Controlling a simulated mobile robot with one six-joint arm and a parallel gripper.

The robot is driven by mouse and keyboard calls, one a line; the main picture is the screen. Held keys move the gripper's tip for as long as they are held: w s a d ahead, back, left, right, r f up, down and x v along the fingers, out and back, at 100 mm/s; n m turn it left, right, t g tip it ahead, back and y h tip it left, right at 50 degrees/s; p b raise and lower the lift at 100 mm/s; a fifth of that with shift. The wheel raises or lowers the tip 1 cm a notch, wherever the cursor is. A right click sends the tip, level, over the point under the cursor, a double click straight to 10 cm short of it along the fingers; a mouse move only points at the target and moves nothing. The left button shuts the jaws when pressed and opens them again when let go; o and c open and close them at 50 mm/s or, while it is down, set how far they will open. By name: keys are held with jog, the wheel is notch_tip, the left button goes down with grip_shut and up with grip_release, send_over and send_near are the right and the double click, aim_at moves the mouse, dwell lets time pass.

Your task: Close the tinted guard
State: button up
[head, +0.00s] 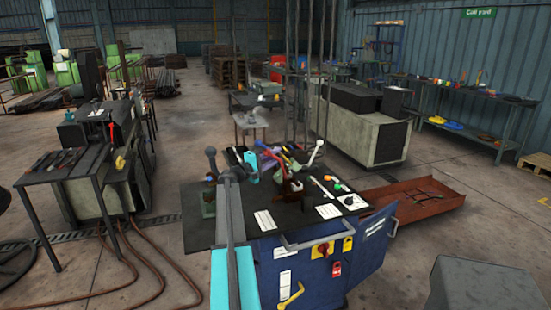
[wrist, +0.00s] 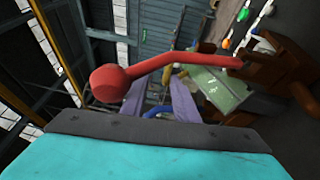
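The tinted guard cannot be told apart with certainty in either view. A dark brown part (head: 290,192) stands among levers on the bench's black top (head: 235,225), and brown parts (wrist: 265,75) show at the right of the wrist view. A red lever with a round knob (wrist: 110,83) crosses the wrist view, close to the camera. My cyan and grey arm rises in front of the bench. My gripper (head: 268,168) is small and crowded by the levers. Lavender, finger-like shapes show past the cyan edge in the wrist view; their opening is unclear.
The blue cabinet (head: 350,255) carries switches and a yellow handle. A grey-handled lever (head: 211,160) stands at the bench's left. A rust-red tray (head: 425,197) lies on the floor at right. A tool table (head: 60,170) stands at left. Hoses cross the floor there.

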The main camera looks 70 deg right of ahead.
jog(key=b+v, duration=0.2)
jog(key=v, duration=1.1)
jog(key=shift+a+b, duration=0.35)
jog(key=shift+w, duration=0.15)
